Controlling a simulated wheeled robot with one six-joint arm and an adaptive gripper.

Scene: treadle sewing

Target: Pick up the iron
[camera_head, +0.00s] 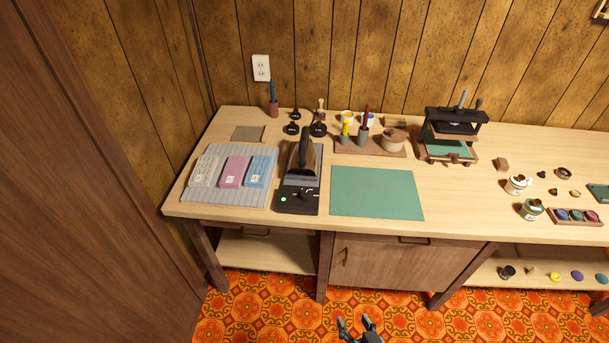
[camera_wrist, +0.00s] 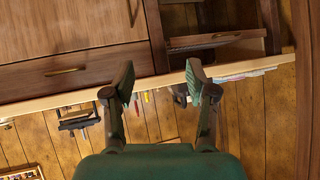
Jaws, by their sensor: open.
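The iron (camera_head: 303,160) has a dark handle and body and rests on the back part of a black stand or base (camera_head: 298,199) on the workbench, left of the green mat. My gripper (camera_head: 360,326) is at the bottom edge of the head view, low in front of the bench, well apart from the iron. In the wrist view my gripper (camera_wrist: 160,82) has its two fingers spread with nothing between them. That view looks upside down at the bench front; a dark shape shows between the fingers past the bench edge, and I cannot tell if it is the iron.
Left of the iron, several cloth packs lie on a grey ribbed mat (camera_head: 233,200). The green mat (camera_head: 377,192) is bare. Behind stand a tool rack (camera_head: 352,149) and a press (camera_head: 453,130). Bench drawers and a cupboard (camera_head: 392,267) face me. A brown panel (camera_head: 90,200) fills the left.

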